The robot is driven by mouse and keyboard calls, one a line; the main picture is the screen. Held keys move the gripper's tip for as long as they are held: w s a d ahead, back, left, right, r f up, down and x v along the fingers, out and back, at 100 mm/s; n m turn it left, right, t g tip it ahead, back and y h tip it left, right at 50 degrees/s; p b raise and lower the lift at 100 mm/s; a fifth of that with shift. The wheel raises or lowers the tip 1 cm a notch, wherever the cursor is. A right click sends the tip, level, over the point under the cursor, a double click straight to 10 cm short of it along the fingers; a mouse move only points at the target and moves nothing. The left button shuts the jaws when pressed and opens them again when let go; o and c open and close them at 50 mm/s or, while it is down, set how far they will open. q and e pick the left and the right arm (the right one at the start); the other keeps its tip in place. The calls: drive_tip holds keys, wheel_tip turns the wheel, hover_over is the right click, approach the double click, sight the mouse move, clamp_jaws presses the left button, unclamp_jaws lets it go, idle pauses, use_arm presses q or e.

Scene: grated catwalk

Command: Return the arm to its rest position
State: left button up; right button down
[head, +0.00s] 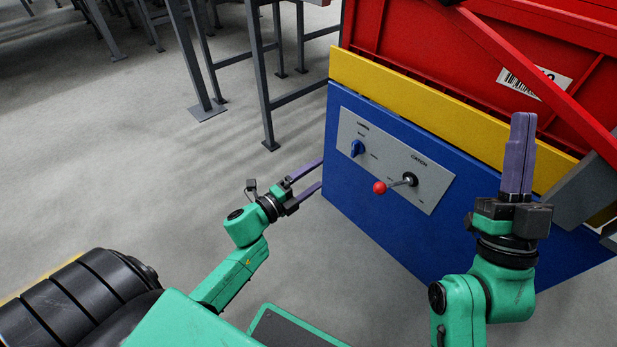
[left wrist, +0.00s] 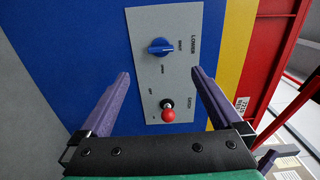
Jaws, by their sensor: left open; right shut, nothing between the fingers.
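My left gripper (head: 320,173) is open and empty, its two purple fingers parallel beside the left edge of the blue panel (head: 349,208). The left wrist view shows its spread fingertips (left wrist: 161,73) facing the grey control plate (left wrist: 140,28), with nothing between them. My right gripper (head: 523,117) is shut and empty, fingers pointing up in front of the yellow and blue panels at right. The control plate carries a blue rotary knob (head: 357,148) and a lever with a red ball (head: 380,188). Both controls also show in the left wrist view.
A yellow band (head: 430,100) runs above the blue panel, with a red crate (head: 400,35) bearing a barcode label behind it. A red diagonal bar (head: 530,75) crosses at right. Grey metal frames (head: 262,75) stand at the back. The grey floor (head: 120,160) at left is clear.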

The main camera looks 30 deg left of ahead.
use_arm(q)
drive_tip(key=shift+v, duration=0.8)
use_arm(e)
drive_tip(key=shift+m+g+h, duration=0.3)
drive_tip(key=shift+g, duration=0.4)
drive_tip(key=f, duration=0.1)
drive_tip(key=w+f, duration=0.1)
drive_tip(key=f, duration=0.2)
drive_tip(key=shift+w+a+f, duration=0.15)
drive_tip(key=shift+a+f, duration=0.1)
drive_tip(key=shift+a, duration=0.1)
